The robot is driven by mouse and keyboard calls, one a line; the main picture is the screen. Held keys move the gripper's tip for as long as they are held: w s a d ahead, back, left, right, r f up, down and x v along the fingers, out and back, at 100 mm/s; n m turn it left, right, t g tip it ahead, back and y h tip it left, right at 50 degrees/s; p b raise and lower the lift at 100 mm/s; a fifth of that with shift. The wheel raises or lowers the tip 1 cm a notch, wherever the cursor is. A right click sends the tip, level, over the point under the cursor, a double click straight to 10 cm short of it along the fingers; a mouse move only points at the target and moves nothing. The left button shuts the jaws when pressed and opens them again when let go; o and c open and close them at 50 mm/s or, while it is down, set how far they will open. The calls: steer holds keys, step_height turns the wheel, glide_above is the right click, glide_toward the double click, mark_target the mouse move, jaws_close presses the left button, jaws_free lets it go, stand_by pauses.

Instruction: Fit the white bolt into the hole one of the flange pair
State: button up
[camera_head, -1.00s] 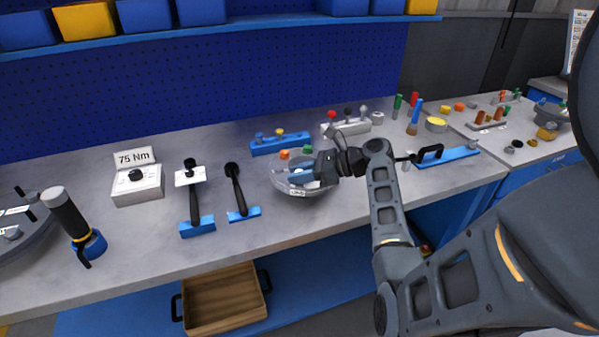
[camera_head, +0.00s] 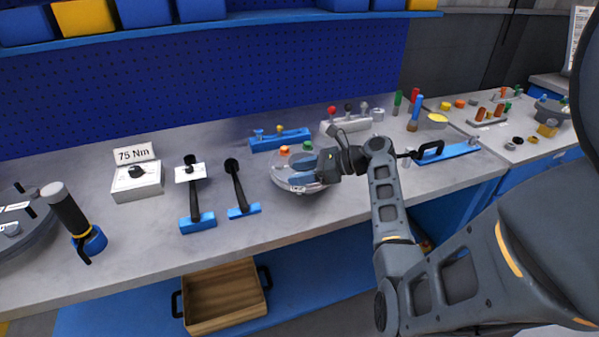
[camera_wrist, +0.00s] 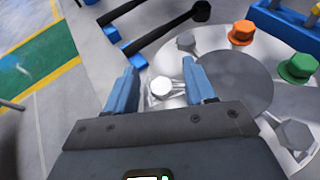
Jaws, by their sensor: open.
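The round metal flanged shell (camera_head: 283,178) lies on the bench; its rim (camera_wrist: 215,50) fills much of the wrist view. A white hex-headed bolt (camera_wrist: 160,87) stands at the flange's near left edge, between my gripper's two blue fingers. My gripper (camera_wrist: 160,65) is open, with a gap visible on both sides of the bolt head. In the head view my gripper (camera_head: 303,171) is over the flange and hides part of it. How deep the white bolt sits, and the hole under it, cannot be seen.
On the flange rim are an orange bolt (camera_wrist: 241,32), a green bolt (camera_wrist: 298,68) and grey hex heads (camera_wrist: 187,42) (camera_wrist: 295,135). The bench front is clear.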

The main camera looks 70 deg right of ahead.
steer(key=v, duration=0.7)
steer(key=shift+s+r+b, duration=0.15)
steer(key=shift+r+b, duration=0.05)
steer(key=shift+b, duration=0.1)
